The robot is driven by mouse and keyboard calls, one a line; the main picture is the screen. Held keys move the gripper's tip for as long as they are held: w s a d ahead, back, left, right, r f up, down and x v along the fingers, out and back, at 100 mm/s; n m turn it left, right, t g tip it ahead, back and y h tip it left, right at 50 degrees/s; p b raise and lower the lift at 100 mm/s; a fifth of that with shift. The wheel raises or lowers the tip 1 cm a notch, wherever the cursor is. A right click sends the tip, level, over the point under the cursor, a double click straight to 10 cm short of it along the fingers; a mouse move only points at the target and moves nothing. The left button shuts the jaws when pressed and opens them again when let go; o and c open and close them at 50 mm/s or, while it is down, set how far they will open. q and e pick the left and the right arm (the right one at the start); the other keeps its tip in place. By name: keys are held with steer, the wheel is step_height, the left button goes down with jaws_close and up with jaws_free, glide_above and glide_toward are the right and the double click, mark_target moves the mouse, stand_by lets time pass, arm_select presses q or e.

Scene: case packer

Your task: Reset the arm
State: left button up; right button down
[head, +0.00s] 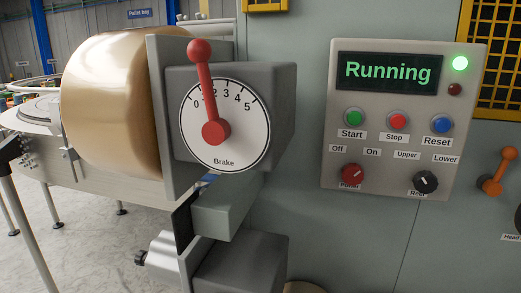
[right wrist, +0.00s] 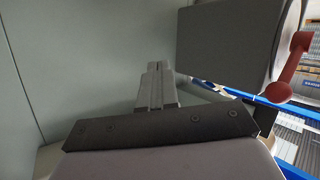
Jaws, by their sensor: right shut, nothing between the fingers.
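My right gripper (right wrist: 157,85) shows in the right wrist view with its two fingers together and nothing between them. It is apart from the grey brake box (right wrist: 220,40), which is at the upper right there. The red brake lever (right wrist: 290,70) shows at the right edge of that view, away from the fingers. In the head view the red lever (head: 204,90) stands nearly upright over the white Brake dial, near the low end between 0 and 2. No gripper shows in the head view, and my left gripper is in neither view.
The control panel (head: 400,120) reads Running, with its green lamp lit. A large tan tape roll (head: 110,105) is left of the brake box. An orange handle (head: 497,170) is at the right. In the right wrist view a plain wall (right wrist: 80,60) is at the left.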

steer(key=s+d+f+m+g+h, duration=0.2)
steer(key=s+f+m+g, duration=0.1)
steer(key=s+f, duration=1.5)
steer(key=shift+s+d+f+m+h, duration=0.15)
steer(key=shift+s+m+h, duration=0.15)
steer(key=shift+s+m, duration=0.15)
